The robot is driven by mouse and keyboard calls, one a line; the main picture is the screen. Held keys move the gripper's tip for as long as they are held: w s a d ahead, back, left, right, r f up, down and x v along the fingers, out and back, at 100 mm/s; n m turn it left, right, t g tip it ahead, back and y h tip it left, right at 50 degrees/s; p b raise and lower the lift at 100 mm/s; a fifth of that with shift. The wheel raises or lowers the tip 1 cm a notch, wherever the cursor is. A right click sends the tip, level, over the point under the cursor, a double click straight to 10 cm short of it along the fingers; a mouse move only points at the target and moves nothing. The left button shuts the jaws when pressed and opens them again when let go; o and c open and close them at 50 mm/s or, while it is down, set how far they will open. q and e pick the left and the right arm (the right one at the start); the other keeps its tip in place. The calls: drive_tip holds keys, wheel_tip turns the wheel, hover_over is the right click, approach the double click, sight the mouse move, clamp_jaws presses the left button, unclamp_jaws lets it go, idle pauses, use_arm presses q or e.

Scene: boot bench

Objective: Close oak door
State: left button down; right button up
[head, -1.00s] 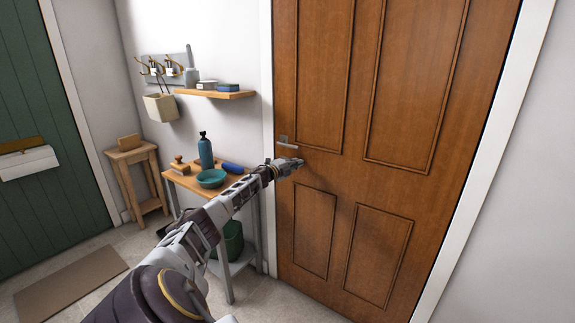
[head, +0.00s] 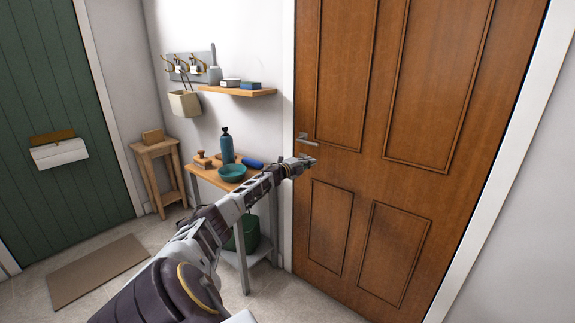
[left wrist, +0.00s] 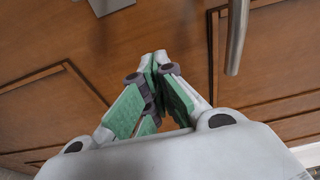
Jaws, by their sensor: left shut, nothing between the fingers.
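The oak door (head: 385,170) is a brown panelled door inside a white frame, at the right of the head view. It looks flush or nearly flush with its frame; I cannot tell whether it is latched. Its metal lever handle (head: 305,139) is on the left edge, and part of the handle shows in the left wrist view (left wrist: 236,38). My left gripper (head: 311,160) is shut and empty, just below the handle. In the left wrist view its fingertips (left wrist: 157,58) meet close to the door face; contact cannot be told. My right gripper is not in view.
A small bench (head: 200,174) with a teal bowl (head: 232,173) and a blue bottle (head: 227,146) stands left of the door, under my left arm. A shelf (head: 240,91) hangs above it. A green door (head: 50,110) and a mat (head: 95,270) are further left.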

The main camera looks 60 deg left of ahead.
use_arm(q)
drive_tip(key=s+a, duration=0.4)
drive_tip(key=s, duration=0.4)
drive_tip(key=shift+a+f+p, duration=0.25)
drive_tip(key=shift+a+p, duration=0.05)
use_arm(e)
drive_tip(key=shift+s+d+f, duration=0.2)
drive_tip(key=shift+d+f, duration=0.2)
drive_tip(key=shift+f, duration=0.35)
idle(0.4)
use_arm(q)
drive_tip(key=shift+f, duration=0.15)
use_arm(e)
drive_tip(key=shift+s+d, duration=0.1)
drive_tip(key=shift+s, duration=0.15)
